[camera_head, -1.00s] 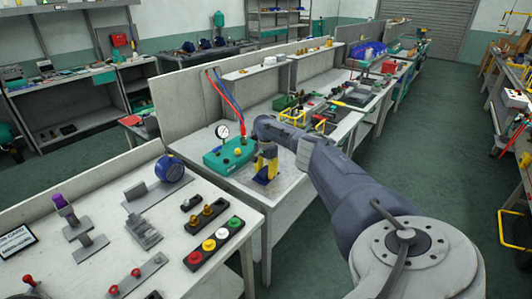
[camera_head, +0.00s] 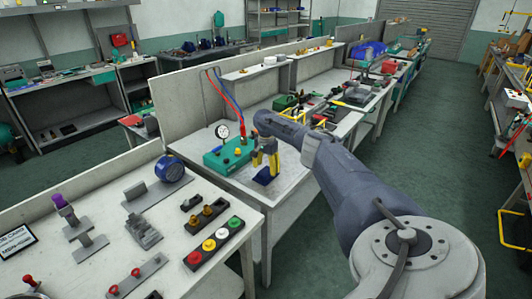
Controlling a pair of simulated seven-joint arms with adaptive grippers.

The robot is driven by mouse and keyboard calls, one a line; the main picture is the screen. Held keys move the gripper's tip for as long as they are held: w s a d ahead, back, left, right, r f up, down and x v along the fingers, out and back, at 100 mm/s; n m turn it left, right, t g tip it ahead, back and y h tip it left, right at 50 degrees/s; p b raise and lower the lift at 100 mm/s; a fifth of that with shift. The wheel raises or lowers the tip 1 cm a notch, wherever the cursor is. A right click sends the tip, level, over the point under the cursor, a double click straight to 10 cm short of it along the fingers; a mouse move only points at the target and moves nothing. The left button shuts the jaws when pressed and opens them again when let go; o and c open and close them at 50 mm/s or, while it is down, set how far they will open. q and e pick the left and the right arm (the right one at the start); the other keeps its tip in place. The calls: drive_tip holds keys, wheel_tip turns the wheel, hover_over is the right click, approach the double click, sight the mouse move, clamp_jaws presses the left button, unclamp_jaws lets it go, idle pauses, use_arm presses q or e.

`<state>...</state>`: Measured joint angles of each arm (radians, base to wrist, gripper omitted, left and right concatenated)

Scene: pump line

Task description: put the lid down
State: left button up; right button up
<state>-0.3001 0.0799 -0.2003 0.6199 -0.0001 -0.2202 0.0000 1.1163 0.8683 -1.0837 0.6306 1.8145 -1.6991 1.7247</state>
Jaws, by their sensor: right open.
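A small dark blue piece (camera_head: 264,178), which may be the lid, rests on the near bench beside the green box. It is small here, and I cannot make out its shape well. My right gripper (camera_head: 266,165) points down just above it. Its yellow fingers are apart, with nothing visible held between them. The fingertips are close to the top of the blue piece; I cannot tell whether they touch it. My left gripper is not in view.
A green box (camera_head: 222,160) with a gauge (camera_head: 222,131) and red and blue hoses (camera_head: 228,100) stands left of the gripper. A nearer table holds a row of coloured buttons (camera_head: 215,244), a blue round meter (camera_head: 170,168) and grey fixtures. Bare bench lies around the blue piece.

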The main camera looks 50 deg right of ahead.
sight(266, 171)
wheel_tip(266, 171, up, 9)
drive_tip(key=o, duration=0.6)
drive_tip(key=shift+r, duration=0.4)
drive_tip(key=shift+f, duration=0.1)
